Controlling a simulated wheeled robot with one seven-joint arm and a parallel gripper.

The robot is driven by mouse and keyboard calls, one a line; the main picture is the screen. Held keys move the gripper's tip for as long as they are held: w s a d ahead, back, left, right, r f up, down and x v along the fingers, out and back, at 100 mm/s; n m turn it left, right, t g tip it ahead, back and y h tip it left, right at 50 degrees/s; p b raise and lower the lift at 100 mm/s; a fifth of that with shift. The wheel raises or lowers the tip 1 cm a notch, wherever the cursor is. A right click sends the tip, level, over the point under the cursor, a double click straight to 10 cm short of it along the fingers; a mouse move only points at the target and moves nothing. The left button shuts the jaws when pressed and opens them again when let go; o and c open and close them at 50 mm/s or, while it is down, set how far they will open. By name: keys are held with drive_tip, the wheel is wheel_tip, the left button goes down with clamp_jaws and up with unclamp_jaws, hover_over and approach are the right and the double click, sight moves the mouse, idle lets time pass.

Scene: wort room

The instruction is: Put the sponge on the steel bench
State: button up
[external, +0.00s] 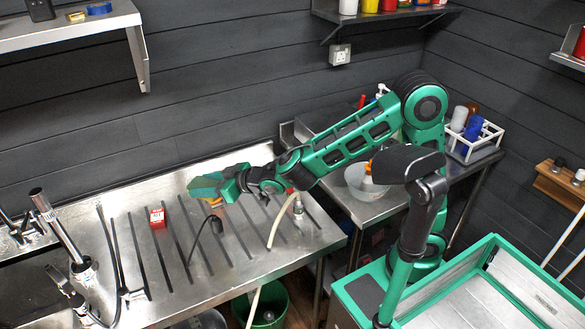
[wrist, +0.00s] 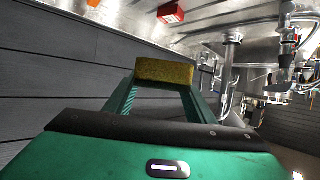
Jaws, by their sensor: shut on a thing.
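My gripper (external: 207,187) is over the grooved steel drainboard (external: 235,272) in the external view. In the wrist view, my gripper (wrist: 160,88) is shut on the sponge (wrist: 166,71), a yellow block held across its fingertips. The sponge's far side is hidden there. In the external view the green fingers and the sponge are hard to tell apart. I cannot tell its exact height above the drainboard. A smaller steel bench (external: 362,212) stands in the corner behind my arm, with a clear bowl on it.
A red box (external: 157,218) lies on the drainboard, left of my gripper; it also shows in the wrist view (wrist: 171,13). A pale hose (external: 281,221), a dark curved hose (external: 197,238) and taps (external: 66,240) are nearby. A steel shelf (external: 75,30) hangs above at left. The front drainboard has bare room.

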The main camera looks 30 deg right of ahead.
drive_tip(key=shift+s+a+f, duration=0.1)
idle(0.7)
drive_tip(key=shift+f, duration=0.3)
wheel_tip(320, 180, down, 8)
drive_tip(key=s+d+m+t+h, duration=0.2)
drive_tip(key=m+h, duration=0.1)
hover_over(232, 215)
drive_tip(key=shift+m, duration=0.3)
wheel_tip(232, 215, down, 8)
drive_tip(key=shift+s+r, duration=0.15)
drive_tip(key=shift+r, duration=0.05)
drive_tip(key=shift+f, duration=2.1)
